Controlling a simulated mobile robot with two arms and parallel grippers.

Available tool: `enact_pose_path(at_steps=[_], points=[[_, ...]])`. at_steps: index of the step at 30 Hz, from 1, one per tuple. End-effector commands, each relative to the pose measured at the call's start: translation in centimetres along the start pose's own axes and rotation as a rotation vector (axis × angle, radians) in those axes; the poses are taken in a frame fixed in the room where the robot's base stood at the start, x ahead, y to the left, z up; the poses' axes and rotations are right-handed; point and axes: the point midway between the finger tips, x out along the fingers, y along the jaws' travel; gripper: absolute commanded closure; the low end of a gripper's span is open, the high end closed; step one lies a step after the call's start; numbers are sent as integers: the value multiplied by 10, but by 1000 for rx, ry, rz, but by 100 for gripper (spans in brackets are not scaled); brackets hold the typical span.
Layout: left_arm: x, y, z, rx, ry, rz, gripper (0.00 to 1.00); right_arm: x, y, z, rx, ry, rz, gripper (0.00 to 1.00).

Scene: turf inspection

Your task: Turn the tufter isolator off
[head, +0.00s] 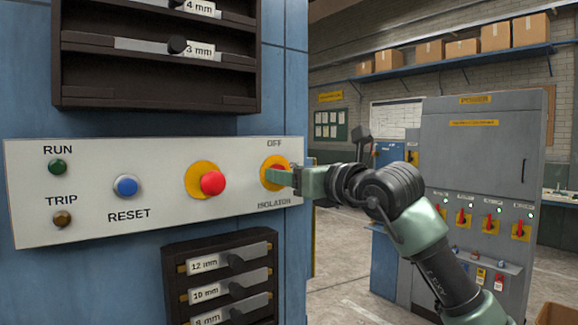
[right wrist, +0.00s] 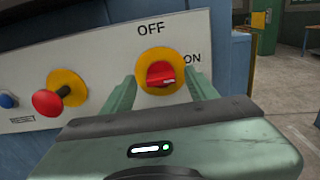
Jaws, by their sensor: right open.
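The tufter isolator is a red rotary handle (right wrist: 161,74) on a round yellow plate (right wrist: 160,60), at the right end of the white control panel (head: 100,225). In the head view the yellow plate (head: 271,166) is partly hidden by my right gripper (head: 293,178). In the right wrist view my right gripper (right wrist: 160,86) is open, its fingers on either side of the handle, with gaps between. My left gripper is not in view.
A red push button (head: 213,183) sticks out left of the isolator, with a blue RESET button (head: 125,187) further left. Dark drawer racks sit above (head: 160,95) and below (head: 175,265) the panel. A grey power cabinet (head: 475,150) stands behind at right.

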Motion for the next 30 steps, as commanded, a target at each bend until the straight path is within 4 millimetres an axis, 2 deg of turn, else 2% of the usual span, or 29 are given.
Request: enact_pose_path(at_steps=[3, 11, 17, 18, 30], points=[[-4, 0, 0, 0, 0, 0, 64, 7, 0, 0, 0, 0, -1, 42], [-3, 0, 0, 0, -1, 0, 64, 8, 0, -1, -1, -1, 0, 42], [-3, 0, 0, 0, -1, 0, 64, 8, 0, -1, 0, -1, 0, 97], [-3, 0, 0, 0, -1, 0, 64, 8, 0, -1, 0, -1, 0, 100], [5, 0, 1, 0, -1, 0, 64, 8, 0, -2, -85, -1, -1, 100]])
